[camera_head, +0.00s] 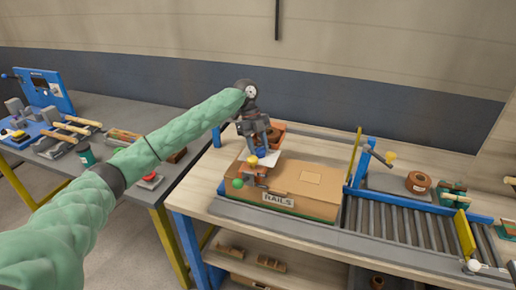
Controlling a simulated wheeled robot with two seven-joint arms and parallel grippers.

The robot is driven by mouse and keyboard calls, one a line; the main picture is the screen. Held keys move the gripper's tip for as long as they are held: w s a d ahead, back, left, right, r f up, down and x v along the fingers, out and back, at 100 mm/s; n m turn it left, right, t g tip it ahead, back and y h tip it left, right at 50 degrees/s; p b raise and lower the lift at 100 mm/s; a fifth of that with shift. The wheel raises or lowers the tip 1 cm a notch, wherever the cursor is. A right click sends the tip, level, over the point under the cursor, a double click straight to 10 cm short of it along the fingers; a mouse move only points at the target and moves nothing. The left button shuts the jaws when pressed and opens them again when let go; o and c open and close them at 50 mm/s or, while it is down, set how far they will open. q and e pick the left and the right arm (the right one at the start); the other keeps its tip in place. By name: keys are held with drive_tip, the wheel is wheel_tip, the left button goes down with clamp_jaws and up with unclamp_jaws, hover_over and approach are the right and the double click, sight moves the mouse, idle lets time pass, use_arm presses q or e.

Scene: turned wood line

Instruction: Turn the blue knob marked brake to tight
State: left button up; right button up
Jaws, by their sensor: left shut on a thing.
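A small blue knob (260,153) sits at the top of a hand-held device (250,177) with orange-brown parts, which rests on a cardboard carton (320,178) labelled RAILS. A yellow ball (252,161) and a green ball (237,183) are also on the device. My left gripper (261,147) points down from above, shut, with its fingertips at the blue knob. The fingers hide part of the knob, and its marking is too small to read. My right gripper is not in view.
A roller conveyor (400,222) with blue rails lies right of the carton. A brown ring (418,182) sits beyond it. The grey left table (95,180) holds tools and a red button (151,176).

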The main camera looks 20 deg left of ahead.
use_arm(q)
drive_tip(key=shift+w+m+y, duration=0.1)
drive_tip(key=shift+m+y, duration=0.2)
drive_tip(key=shift+m, duration=0.4)
drive_tip(key=shift+r+m, duration=0.1)
drive_tip(key=shift+m, duration=0.3)
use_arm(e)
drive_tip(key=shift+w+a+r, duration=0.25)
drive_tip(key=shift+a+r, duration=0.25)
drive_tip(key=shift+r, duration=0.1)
use_arm(q)
drive_tip(key=o, duration=1)
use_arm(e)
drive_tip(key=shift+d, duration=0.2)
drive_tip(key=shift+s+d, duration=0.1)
use_arm(q)
drive_tip(key=shift+b, duration=0.3)
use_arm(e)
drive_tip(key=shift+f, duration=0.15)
